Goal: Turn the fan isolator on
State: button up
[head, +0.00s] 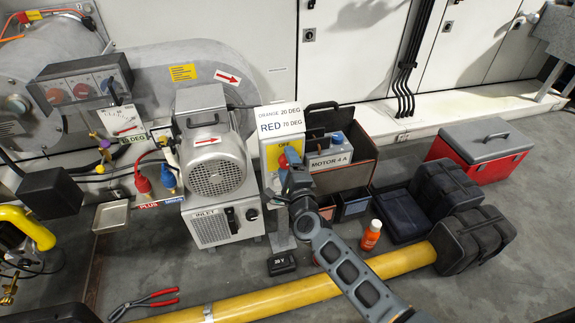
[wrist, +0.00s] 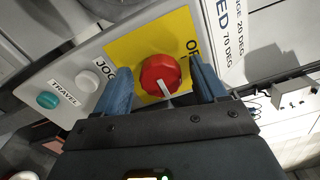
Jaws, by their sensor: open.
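The fan isolator is a red rotary knob (wrist: 161,74) on a yellow plate (wrist: 128,52), seen close in the wrist view. A pale pointer mark on the knob points down towards my gripper's body. A partly cut-off label starting "OF" is at the plate's right. In the head view the yellow plate (head: 272,158) is on a grey post box, and my gripper partly covers the knob. My gripper (wrist: 161,82) is open, with one blue finger on each side of the knob. Gaps show between fingers and knob; contact is not clear.
The fan motor (head: 217,165) stands left of the post. A MOTOR 4 A box (head: 331,161) is close on the right. A yellow pipe (head: 300,292) crosses the floor.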

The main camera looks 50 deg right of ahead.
jog(key=p+v, duration=0.1)
jog(key=v, duration=0.6)
jog(key=shift+s+a, duration=0.25)
jog(key=shift+s, duration=0.1)
jog(key=s+a+r+n+y, duration=0.35)
jog(key=s+a+n, duration=0.3)
jog(key=s, duration=0.25)
jog(key=s+a+r+n+y, duration=0.2)
jog(key=s+a+r+n, duration=0.25)
jog(key=s+n, duration=0.4)
jog(key=s+a+r+n+y, duration=0.35)
jog(key=s+a+n, duration=0.3)
jog(key=s, duration=0.25)
jog(key=s+r+n+p, duration=0.2)
jog(key=r+n+p, duration=0.1)
jog(key=r+p, duration=0.4)
jog(key=s+r+n+y+p, duration=0.1)
jog(key=s+r+n+p, duration=0.1)
jog(key=r+p, duration=0.6)
notch_tip(320, 180, up, 6)
jog(key=shift+s+a+f+n+p, duration=0.1)
jog(key=shift+s+a+n+p, duration=0.1)
jog(key=shift+a+n+p, duration=0.25)
jog(key=shift+c, duration=0.2)
